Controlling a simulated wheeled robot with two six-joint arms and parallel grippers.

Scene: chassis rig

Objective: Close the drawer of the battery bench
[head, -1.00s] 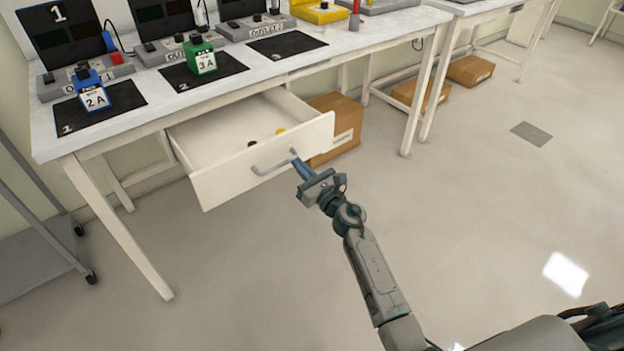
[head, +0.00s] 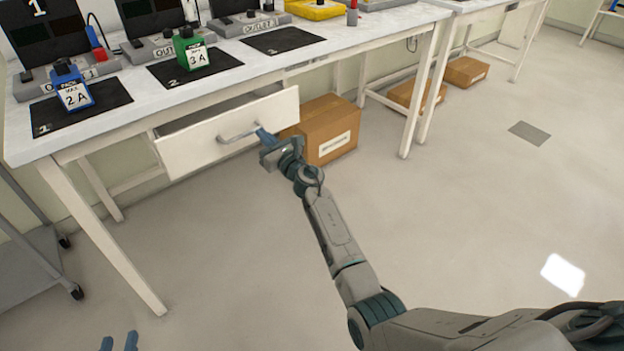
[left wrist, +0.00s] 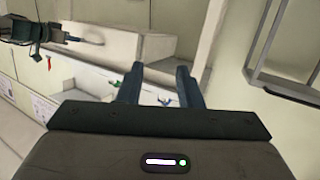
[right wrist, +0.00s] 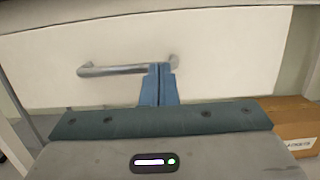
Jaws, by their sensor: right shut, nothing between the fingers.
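The white drawer (head: 205,150) of the battery bench (head: 160,120) stands partly open, with a narrow dark gap behind its front. Its grey bar handle (head: 238,136) is on the front; it also shows in the right wrist view (right wrist: 110,70). My right gripper (head: 262,136) is shut and empty, its blue fingertips at the right end of the handle; in the right wrist view the closed fingertips (right wrist: 159,72) overlap the handle's right end. I cannot tell whether they press on it. My left gripper (head: 119,342) is open and empty, low at the bottom edge; its spread fingers show in the left wrist view (left wrist: 160,85).
Blue (head: 72,88) and green (head: 194,50) packs stand on black mats on the bench top. A cardboard box (head: 325,130) sits on the floor right of the drawer. A grey cart (head: 35,265) stands at left. The floor in front is clear.

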